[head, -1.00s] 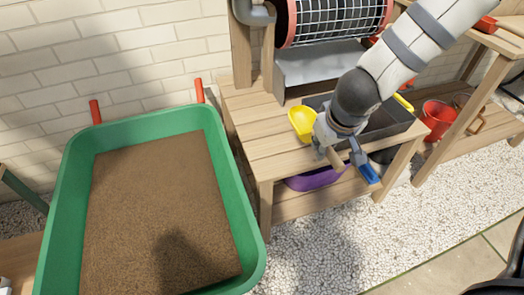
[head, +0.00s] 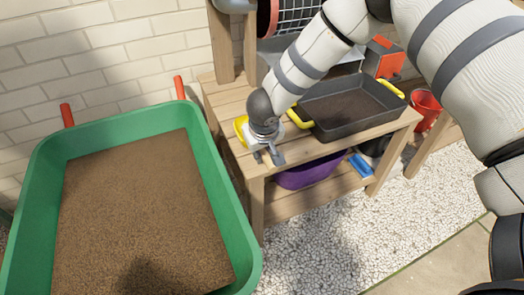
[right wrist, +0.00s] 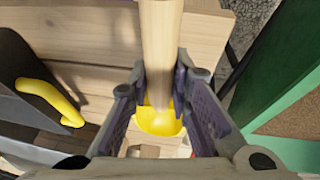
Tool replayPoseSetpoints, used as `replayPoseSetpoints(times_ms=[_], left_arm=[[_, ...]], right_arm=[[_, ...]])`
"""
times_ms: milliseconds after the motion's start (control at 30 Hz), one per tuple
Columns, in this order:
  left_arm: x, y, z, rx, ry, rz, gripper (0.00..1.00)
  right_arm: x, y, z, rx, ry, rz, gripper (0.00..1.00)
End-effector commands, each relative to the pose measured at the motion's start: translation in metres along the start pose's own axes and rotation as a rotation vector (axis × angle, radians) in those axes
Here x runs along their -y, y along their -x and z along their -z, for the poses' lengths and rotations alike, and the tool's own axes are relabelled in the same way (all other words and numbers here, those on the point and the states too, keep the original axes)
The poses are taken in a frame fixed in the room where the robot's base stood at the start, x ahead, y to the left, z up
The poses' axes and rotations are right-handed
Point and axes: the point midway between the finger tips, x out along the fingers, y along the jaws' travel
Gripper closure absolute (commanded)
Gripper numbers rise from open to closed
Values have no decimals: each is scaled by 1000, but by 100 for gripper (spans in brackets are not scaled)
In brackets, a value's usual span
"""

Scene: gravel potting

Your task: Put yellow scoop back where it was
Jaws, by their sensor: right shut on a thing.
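The yellow scoop (head: 240,127) is at the left end of the wooden table (head: 222,98), partly hidden behind my right gripper (head: 268,158). In the right wrist view its yellow bowl (right wrist: 160,122) and pale wooden handle (right wrist: 161,45) lie between the two fingers of my right gripper (right wrist: 165,110), which is shut on the scoop. The scoop is over the table planks; I cannot tell whether it touches them. My left gripper is not in view.
A dark tray (head: 317,104) with yellow handles and soil in it stands right of the scoop. A green soil trough (head: 236,240) stands left of the table. A purple container (head: 310,172) and a blue object (head: 361,166) are below the tabletop. A red bucket (head: 427,108) is further right.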

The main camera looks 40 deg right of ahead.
Motion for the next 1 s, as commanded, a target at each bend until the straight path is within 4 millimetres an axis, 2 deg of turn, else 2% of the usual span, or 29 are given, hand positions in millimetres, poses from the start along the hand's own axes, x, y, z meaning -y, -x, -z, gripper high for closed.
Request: replayPoseSetpoints(times_ms=[167,200,267,600,667,900,1000], left_arm=[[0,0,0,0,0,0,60],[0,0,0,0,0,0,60],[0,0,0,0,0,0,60],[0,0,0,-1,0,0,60],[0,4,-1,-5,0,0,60],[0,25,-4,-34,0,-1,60],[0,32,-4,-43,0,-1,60]], right_arm=[[0,-2,0,-1,0,0,100],[0,-2,-1,-1,0,0,77],[0,-2,-1,-1,0,0,64],[0,1,0,-1,-1,0,62],[0,11,2,-3,0,1,62],[-1,80,4,-8,0,2,62],[-1,102,4,-7,0,1,62]])
